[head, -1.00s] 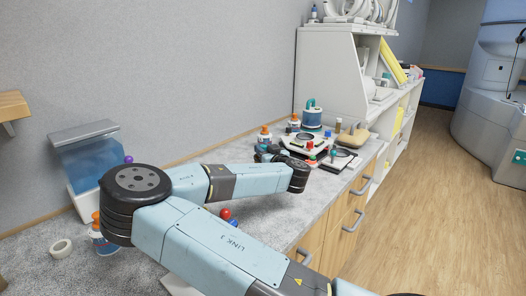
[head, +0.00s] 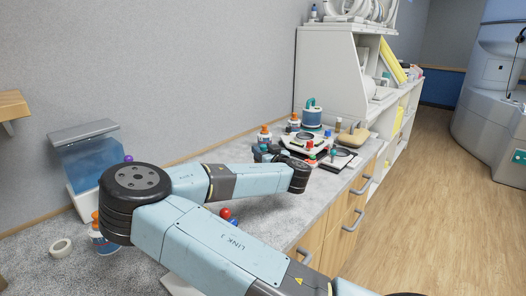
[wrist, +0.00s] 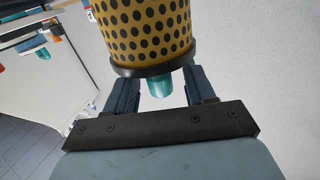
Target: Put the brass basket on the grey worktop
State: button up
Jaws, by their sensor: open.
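The brass basket (wrist: 145,28) shows in the wrist view as a yellow drum with dark round holes and a dark rim. It is cut off by the top edge. A teal knob-like piece (wrist: 160,82) shows below that rim, between my fingers; I cannot tell whether it belongs to the basket. My gripper (wrist: 161,76) is open, with one dark finger on each side of the teal piece. I cannot tell whether the fingers touch anything. The grey worktop (head: 260,216) runs along the wall in the head view. I cannot make out the basket there.
Bottles, a teal-topped container (head: 312,117) and a white tray with small items crowd the worktop's far end. A blue-sided box (head: 92,165), a tape roll (head: 61,248) and a bottle (head: 101,240) stand at left. A red ball (head: 225,213) lies near my arm.

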jog(key=v, duration=1.1)
jog(key=shift+s, duration=0.3)
jog(key=shift+d, duration=0.1)
